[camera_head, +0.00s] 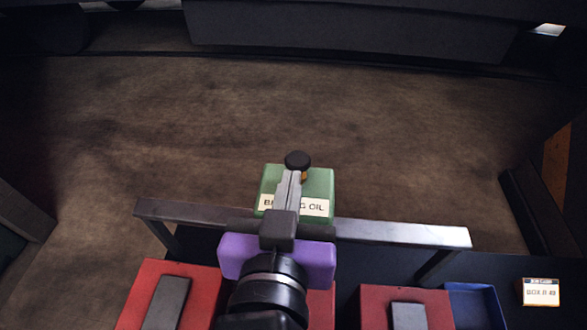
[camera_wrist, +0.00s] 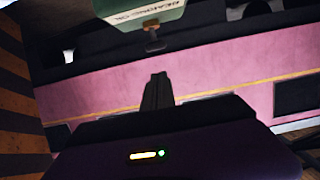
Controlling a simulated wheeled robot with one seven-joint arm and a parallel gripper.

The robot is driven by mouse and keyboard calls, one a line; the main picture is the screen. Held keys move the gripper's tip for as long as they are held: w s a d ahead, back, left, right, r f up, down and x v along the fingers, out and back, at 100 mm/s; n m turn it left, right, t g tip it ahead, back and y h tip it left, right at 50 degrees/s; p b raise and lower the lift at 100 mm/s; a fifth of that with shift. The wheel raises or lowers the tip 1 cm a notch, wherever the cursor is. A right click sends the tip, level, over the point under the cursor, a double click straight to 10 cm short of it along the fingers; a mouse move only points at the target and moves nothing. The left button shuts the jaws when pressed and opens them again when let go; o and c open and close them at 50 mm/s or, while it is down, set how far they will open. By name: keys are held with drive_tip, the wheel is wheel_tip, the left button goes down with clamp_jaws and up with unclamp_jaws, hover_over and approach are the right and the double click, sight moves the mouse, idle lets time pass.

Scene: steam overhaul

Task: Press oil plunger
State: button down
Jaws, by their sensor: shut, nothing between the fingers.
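The green oil box (camera_head: 323,180) carries a partly covered white label and stands just beyond the metal rail in the head view. Its black plunger knob (camera_head: 297,159) sits on top on a short brass-coloured stem. My gripper (camera_head: 289,175) is shut and empty, its fingers in front of the box and pointing toward the knob. In the wrist view, the green box (camera_wrist: 140,12) is at the top edge with the knob (camera_wrist: 153,46) below it in the picture. The shut fingertips (camera_wrist: 158,76) show apart from the knob, with a small gap in the picture.
A metal rail (camera_head: 390,234) runs across in front of the box. Red blocks with grey pads (camera_head: 168,300), a blue tray (camera_head: 474,305) and a white labelled card (camera_head: 541,292) lie on the near side. The brown floor (camera_head: 420,130) beyond is clear.

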drive_tip(key=shift+v, duration=0.95)
idle(0.7)
